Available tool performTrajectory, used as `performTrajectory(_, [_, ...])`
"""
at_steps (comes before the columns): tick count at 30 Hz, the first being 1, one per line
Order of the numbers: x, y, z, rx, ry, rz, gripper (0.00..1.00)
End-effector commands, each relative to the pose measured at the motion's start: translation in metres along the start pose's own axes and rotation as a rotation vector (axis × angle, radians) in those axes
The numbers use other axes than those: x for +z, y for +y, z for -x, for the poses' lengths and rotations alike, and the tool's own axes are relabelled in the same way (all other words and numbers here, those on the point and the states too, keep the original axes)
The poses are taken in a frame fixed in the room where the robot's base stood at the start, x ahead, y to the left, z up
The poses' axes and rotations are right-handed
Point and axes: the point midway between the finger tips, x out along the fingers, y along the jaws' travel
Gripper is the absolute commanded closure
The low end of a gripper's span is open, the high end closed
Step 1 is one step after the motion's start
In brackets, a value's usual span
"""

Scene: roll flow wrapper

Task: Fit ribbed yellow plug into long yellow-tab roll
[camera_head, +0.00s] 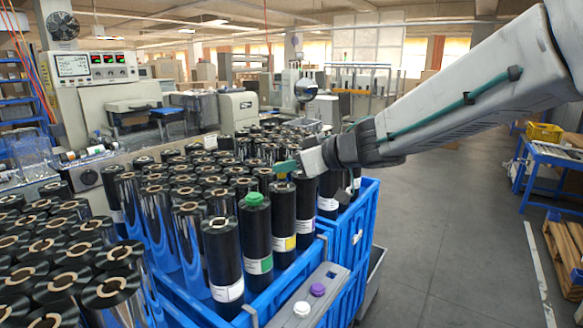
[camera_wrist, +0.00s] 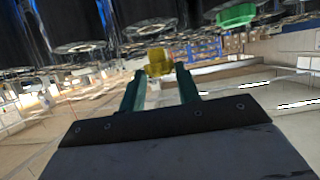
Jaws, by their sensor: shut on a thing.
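My gripper (camera_head: 286,167) is shut on the yellow plug (camera_wrist: 158,62), which sits between its two green fingers (camera_wrist: 160,88) in the wrist view. In the head view only a small bit of the plug (camera_head: 281,176) shows below the fingers. The plug is close above the top of the black roll with a yellow tab (camera_head: 283,215), which stands upright in the front row. I cannot tell whether plug and roll touch. The wrist view appears upside down, with black roll ends (camera_wrist: 152,27) at its top edge.
A roll with a green tab (camera_head: 256,235) and a green plug (camera_head: 255,199) in its top stands just left. Several black rolls crowd around in the blue crate (camera_head: 345,262). A white plug (camera_head: 302,309) and a purple plug (camera_head: 318,290) sit on a grey holder in front.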

Motion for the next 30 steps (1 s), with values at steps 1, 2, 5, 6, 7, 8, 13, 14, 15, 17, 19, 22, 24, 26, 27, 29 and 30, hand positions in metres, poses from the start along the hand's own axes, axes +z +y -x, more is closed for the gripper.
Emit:
performTrajectory(1, [-0.0018,0.0000,0.0006,0.000,0.001,0.000,0.88])
performTrajectory(2, [-0.0027,0.0000,0.0010,0.000,0.001,0.000,0.88])
performTrajectory(5, [-0.0048,0.0001,0.0018,0.000,0.001,0.001,0.88])
performTrajectory(6, [-0.0051,0.0000,0.0020,0.000,0.001,0.001,0.88])
performTrajectory(7, [-0.0052,0.0001,0.0020,0.000,0.000,0.001,0.88])
performTrajectory(8, [-0.0053,0.0001,0.0020,0.000,0.000,0.001,0.88])
performTrajectory(13, [-0.0051,0.0001,0.0021,0.000,0.000,0.001,0.88])
performTrajectory(14, [-0.0051,0.0001,0.0021,0.000,0.000,0.001,0.88])
performTrajectory(15, [-0.0051,0.0002,0.0021,0.000,0.000,0.001,0.88])
performTrajectory(17, [-0.0051,0.0002,0.0021,0.000,0.000,0.001,0.88])
performTrajectory(19, [-0.0051,0.0002,0.0022,0.000,0.000,0.000,0.88])
performTrajectory(22, [-0.0052,0.0006,0.0019,0.000,0.000,0.001,0.88])
performTrajectory(24, [-0.0052,0.0006,0.0019,0.000,0.000,0.001,0.88])
performTrajectory(26, [-0.0052,0.0006,0.0019,0.000,0.000,0.001,0.88])
performTrajectory(27, [-0.0052,0.0006,0.0019,0.000,0.000,0.001,0.88])
performTrajectory(29, [-0.0050,0.0006,0.0019,0.000,0.000,0.000,0.88])
performTrajectory(30, [-0.0050,0.0006,0.0019,0.000,0.000,0.000,0.58])
